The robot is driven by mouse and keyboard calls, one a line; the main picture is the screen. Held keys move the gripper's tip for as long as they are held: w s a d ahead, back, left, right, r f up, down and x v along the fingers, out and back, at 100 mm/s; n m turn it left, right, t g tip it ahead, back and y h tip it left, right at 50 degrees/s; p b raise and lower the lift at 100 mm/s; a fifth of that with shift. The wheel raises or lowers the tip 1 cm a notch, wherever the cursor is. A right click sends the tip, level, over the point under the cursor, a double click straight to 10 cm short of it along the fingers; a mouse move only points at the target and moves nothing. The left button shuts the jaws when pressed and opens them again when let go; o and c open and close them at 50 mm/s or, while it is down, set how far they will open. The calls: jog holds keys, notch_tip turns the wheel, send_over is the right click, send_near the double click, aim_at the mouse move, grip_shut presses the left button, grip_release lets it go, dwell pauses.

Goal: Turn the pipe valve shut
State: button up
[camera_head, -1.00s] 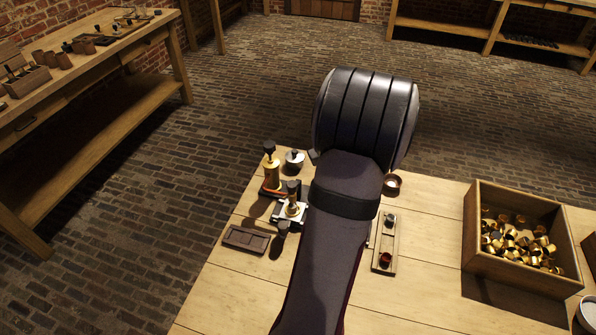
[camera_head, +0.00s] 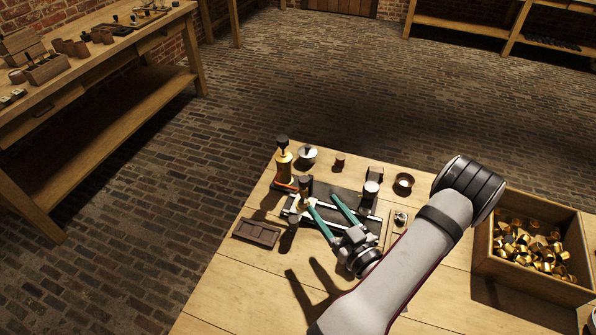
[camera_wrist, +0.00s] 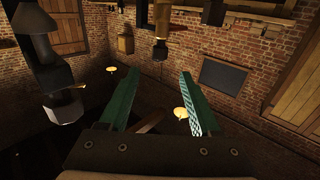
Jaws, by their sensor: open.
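My gripper (camera_head: 322,201) is open and empty, with its two teal fingers spread low over the dark fixture plate (camera_head: 346,207) on the table. The left fingertip is close to a brass fitting with a dark knob (camera_head: 305,188); I cannot tell whether they touch. A taller brass fitting with a black top (camera_head: 284,162) stands behind it, beside an orange-red strip. I cannot tell which of these is the pipe valve. In the wrist view, the open fingers (camera_wrist: 159,75) have nothing between them. A dark fitting (camera_wrist: 38,50) hangs at the left, and a brass one (camera_wrist: 162,25) shows at top centre.
A shallow wooden tray (camera_head: 257,233) lies left of the gripper. A silver lidded pot (camera_head: 307,155) and small cups, one a brown cup (camera_head: 404,182), stand at the back. A wooden crate (camera_head: 540,280) of brass pieces is at right. The front left tabletop is bare.

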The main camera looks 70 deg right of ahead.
aim_at(301, 177)
jog(key=x, duration=1.3)
jog(key=shift+w+d, duration=0.15)
jog(key=shift+w, duration=0.05)
grip_shut()
